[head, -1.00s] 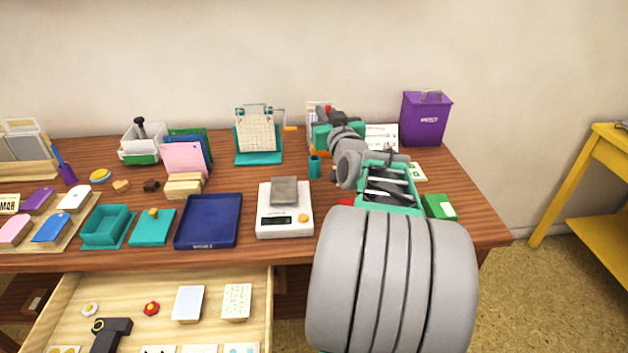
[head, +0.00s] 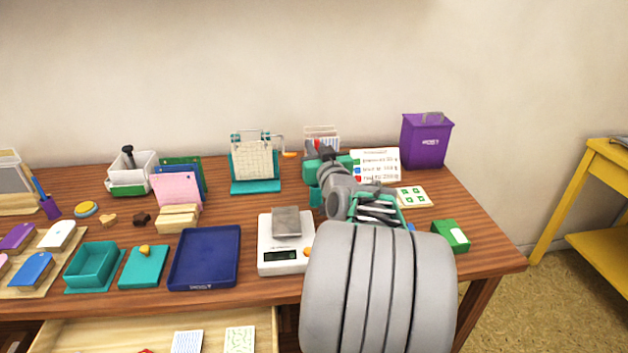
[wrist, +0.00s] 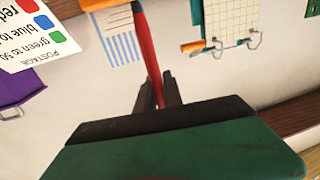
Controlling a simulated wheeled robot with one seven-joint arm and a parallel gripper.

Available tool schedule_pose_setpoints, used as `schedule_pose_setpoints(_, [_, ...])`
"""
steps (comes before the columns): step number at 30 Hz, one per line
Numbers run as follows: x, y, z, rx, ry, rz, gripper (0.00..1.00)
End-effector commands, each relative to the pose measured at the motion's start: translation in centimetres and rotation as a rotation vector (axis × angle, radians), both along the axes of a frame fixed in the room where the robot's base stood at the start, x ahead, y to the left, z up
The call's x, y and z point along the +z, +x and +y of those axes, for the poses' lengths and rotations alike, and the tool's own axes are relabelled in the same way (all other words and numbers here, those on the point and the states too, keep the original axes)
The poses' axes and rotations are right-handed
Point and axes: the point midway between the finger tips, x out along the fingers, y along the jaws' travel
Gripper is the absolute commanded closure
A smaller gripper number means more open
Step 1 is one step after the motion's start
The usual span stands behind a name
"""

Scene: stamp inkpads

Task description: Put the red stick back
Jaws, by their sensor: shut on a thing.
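The red stick (wrist: 149,50) is long and thin and stands between my gripper's dark fingers in the wrist view. My gripper (wrist: 159,92) is shut on it; the stick's upper end runs toward the top edge of that view. In the head view my gripper (head: 326,152) is over the back right of the table, by the white card rack (head: 322,133), with a bit of red at its tip. A small teal cup (head: 315,196) stands just below it, partly hidden by my arm.
A postage sign (head: 375,164) and purple bin (head: 427,140) stand to the right. A teal stand with a grid sheet (head: 253,160) is to the left, its orange handle near my gripper. A white scale (head: 283,255) stands in front. An open drawer (head: 110,335) juts out below.

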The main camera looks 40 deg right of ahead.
Motion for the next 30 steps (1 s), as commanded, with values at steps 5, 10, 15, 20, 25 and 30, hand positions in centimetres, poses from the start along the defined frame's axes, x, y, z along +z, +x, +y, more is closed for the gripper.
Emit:
schedule_pose_setpoints(5, [-3.3, 0.1, 0.1, 0.003, 0.001, 0.0, 1.0])
schedule_pose_setpoints(10, [-6.0, 0.1, 0.1, 0.001, 0.0, -0.001, 1.0])
schedule_pose_setpoints(15, [-5.9, 0.0, 0.0, 0.0, -0.002, -0.002, 1.0])
schedule_pose_setpoints(20, [-6.3, 0.0, 0.0, -0.001, -0.002, -0.001, 1.0])
schedule_pose_setpoints(25, [-6.1, 0.0, 0.0, -0.001, -0.002, -0.001, 0.77])
schedule_pose_setpoints(30, [-6.1, 0.0, 0.0, -0.001, -0.002, -0.001, 0.67])
